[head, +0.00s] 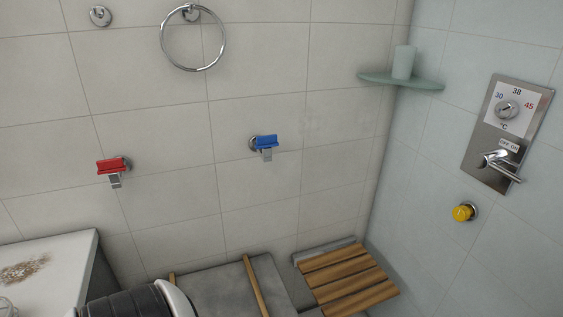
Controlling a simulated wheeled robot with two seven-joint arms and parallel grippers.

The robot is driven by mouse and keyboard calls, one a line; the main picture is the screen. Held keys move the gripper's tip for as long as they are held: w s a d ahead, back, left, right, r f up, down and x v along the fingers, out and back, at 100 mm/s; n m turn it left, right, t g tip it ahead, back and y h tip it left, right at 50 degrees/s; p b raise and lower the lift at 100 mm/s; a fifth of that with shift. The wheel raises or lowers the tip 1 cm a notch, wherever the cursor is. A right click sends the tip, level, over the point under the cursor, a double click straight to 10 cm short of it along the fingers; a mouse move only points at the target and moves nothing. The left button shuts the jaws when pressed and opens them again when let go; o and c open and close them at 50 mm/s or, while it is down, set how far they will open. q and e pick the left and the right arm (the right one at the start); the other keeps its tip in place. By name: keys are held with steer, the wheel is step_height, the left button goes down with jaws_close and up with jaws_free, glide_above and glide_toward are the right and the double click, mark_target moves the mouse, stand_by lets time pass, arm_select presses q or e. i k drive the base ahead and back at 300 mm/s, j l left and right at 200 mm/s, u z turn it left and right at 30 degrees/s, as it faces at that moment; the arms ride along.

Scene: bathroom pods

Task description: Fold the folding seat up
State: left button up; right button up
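The folding seat (347,276) is at the lower right of the head view, low in the corner by the tiled wall. It has several wooden slats and a grey bar (325,251) along its wall side. The slats lie about flat, sticking out from the wall, so the seat is down. Its near end comes close to the bottom edge of the picture.
A thermostat panel with a lever tap (497,161) and a yellow knob (464,212) are on the right wall. A corner shelf (425,84) holds a cup (403,62). Red (112,165) and blue (265,142) wall fittings and a towel ring (193,67) are left. A stained white counter (62,262) is lower left.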

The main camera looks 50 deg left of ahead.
mark_target(346, 307)
steer(key=u, duration=1.3)
steer(key=k+l+u, duration=0.2)
steer(key=l+u, duration=0.25)
steer(key=j, duration=0.1)
